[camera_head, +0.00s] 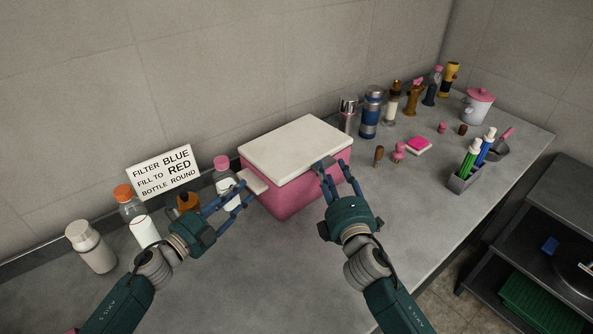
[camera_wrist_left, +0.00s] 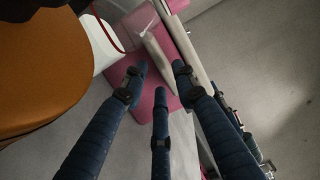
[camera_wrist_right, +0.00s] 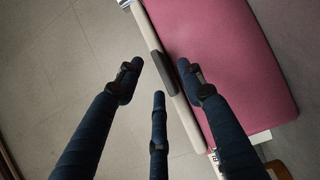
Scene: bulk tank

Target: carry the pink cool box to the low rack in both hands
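The pink cool box (camera_head: 295,196) with a white lid (camera_head: 297,147) stands upright on the grey counter, near the wall. A pale handle (camera_head: 253,182) juts from its left side. My left gripper (camera_head: 243,197) is open beside this handle; its fingers (camera_wrist_left: 158,80) spread near pink and white parts of the box, and contact is unclear. My right gripper (camera_head: 328,170) is open at the box's front right, by the lid edge. In the right wrist view its fingers (camera_wrist_right: 162,82) are spread near a dark latch (camera_wrist_right: 161,73). The dark low rack (camera_head: 563,206) stands at the right.
Bottles (camera_head: 129,206) and a sign (camera_head: 160,172) stand left of the box. Several flasks (camera_head: 371,112) stand behind it on the right. The rack holds a green crate (camera_head: 535,303) low down.

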